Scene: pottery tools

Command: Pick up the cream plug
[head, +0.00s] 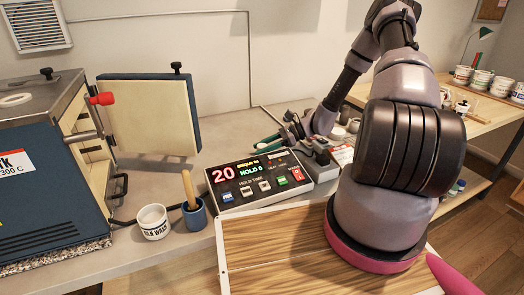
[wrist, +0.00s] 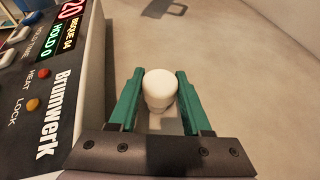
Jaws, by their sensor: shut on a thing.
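The cream plug (wrist: 160,86) is between the two green fingers of my gripper (wrist: 160,78) in the wrist view. It has a wide rounded head and a narrower part towards the palm. My gripper is shut on it, one finger on each side. In the head view my gripper (head: 267,141) is low over the bench behind the control box, its green fingers pointing left. The plug cannot be made out there. I cannot tell whether it is clear of the bench.
The control box (head: 258,182) is close beside my gripper; it also fills the left of the wrist view (wrist: 50,90). A white pot (head: 153,222) and a blue pot (head: 195,214) stand left of it. The kiln (head: 45,190) stands open at far left. Bare bench lies beyond my fingers.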

